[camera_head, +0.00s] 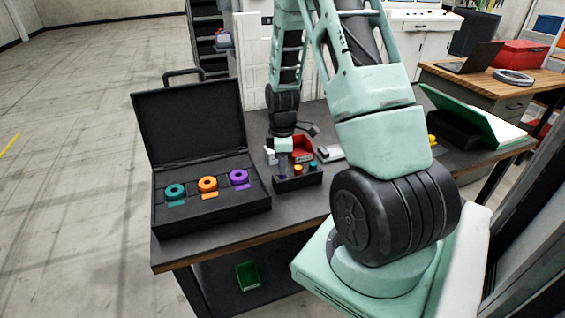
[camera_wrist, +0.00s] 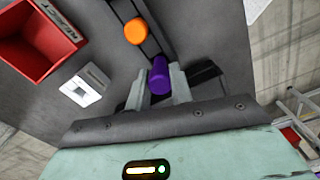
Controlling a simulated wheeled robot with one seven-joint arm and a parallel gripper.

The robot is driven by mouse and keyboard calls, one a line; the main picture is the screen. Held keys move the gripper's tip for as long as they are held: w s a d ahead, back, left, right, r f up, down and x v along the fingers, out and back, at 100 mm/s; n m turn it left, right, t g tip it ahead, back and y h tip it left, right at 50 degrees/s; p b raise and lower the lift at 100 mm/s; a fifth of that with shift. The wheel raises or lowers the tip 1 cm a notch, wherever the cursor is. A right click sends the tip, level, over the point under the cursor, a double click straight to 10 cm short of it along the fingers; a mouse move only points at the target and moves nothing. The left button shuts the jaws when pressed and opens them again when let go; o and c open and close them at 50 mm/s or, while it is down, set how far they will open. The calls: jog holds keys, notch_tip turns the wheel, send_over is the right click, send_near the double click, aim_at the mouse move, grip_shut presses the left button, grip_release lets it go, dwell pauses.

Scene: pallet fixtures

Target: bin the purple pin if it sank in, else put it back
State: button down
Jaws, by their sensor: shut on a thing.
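The purple pin (camera_wrist: 158,76) is between the two fingers of my gripper (camera_wrist: 158,88), which is shut on it. The pin is at one end of a black pin holder (camera_wrist: 155,45); I cannot tell whether its lower end is still seated there. In the head view, my gripper (camera_head: 284,153) is over the left end of the holder (camera_head: 298,183), and the purple pin is not clearly visible. An orange pin (camera_wrist: 136,31) stands in the holder beside the purple one. A red bin labelled REJECT (camera_wrist: 38,45) lies at the upper left of the wrist view.
A white block with a slot (camera_wrist: 82,90) lies near the red bin. An open black case (camera_head: 212,208) with teal, orange and purple rings stands left on the dark table. A teal pin (camera_head: 313,164) stands at the holder's right. A green bin (camera_head: 248,275) sits below.

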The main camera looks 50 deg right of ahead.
jog(key=shift+f, duration=0.3)
jog(key=c, duration=0.7)
grip_release()
jog(key=shift+c, duration=0.2)
notch_tip(320, 180, up, 9)
jog(key=p, duration=0.7)
dwell(0.4)
